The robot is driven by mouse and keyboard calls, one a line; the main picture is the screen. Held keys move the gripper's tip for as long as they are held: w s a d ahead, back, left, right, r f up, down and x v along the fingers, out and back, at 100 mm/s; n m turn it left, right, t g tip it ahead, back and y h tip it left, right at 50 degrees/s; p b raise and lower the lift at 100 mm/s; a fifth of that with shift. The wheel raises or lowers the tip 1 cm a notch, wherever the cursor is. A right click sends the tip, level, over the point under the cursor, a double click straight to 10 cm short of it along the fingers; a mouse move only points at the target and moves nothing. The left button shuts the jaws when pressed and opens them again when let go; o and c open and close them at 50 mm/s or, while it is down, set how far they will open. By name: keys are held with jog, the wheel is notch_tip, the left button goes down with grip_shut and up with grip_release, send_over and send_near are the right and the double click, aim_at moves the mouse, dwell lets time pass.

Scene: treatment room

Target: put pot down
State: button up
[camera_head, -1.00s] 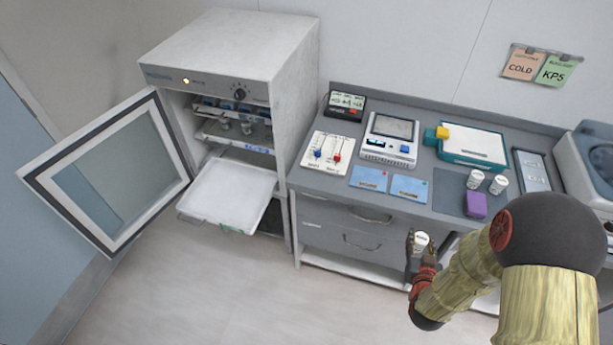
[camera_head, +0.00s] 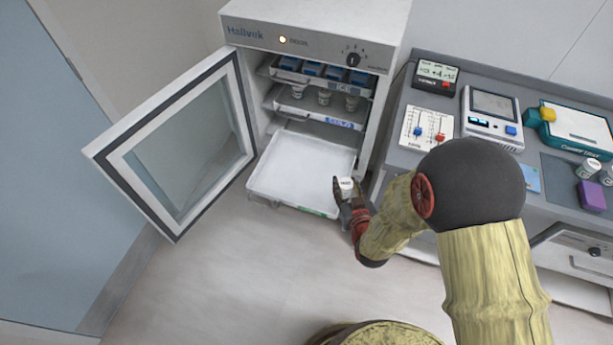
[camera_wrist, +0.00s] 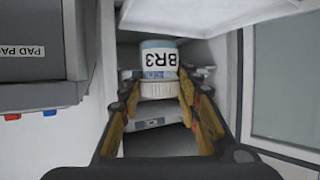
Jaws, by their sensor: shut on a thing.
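My gripper (camera_head: 350,199) is shut on a small white pot (camera_head: 346,186) and holds it upright near the right front corner of the pulled-out white tray shelf (camera_head: 300,168). In the wrist view the pot (camera_wrist: 158,58) shows the label "BR3" upside down, and it sits between the two fingers of my gripper (camera_wrist: 160,92). The cabinet (camera_head: 312,32) stands open, and its lowest visible shelf is pulled out and empty. I cannot tell whether the pot is over the tray or just beside its edge.
The glass door (camera_head: 185,145) is swung open to the left. Upper shelves (camera_head: 325,112) hold several small pots and blue items. The counter (camera_head: 440,78) at right carries devices, a purple block (camera_head: 591,196) and white pots. Floor in front is clear.

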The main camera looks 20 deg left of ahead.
jog(key=a+f+y, duration=0.1)
jog(key=a, duration=0.3)
jog(key=b, duration=0.5)
send_over(305, 189)
jog(key=d, duration=0.1)
jog(key=shift+n, duration=0.4)
jog(key=f, duration=0.8)
jog(key=shift+s, duration=0.3)
jog(key=shift+w+a+f+b, duration=0.3)
jog(key=shift+a+f+b, duration=0.1)
jog(key=shift+f, duration=0.15)
notch_tip(305, 189, down, 4)
jog(key=shift+w+a+r+b, duration=0.15)
jog(key=shift+r+b, duration=0.05)
jog(key=shift+b, duration=0.75)
jog(key=shift+r, duration=0.1)
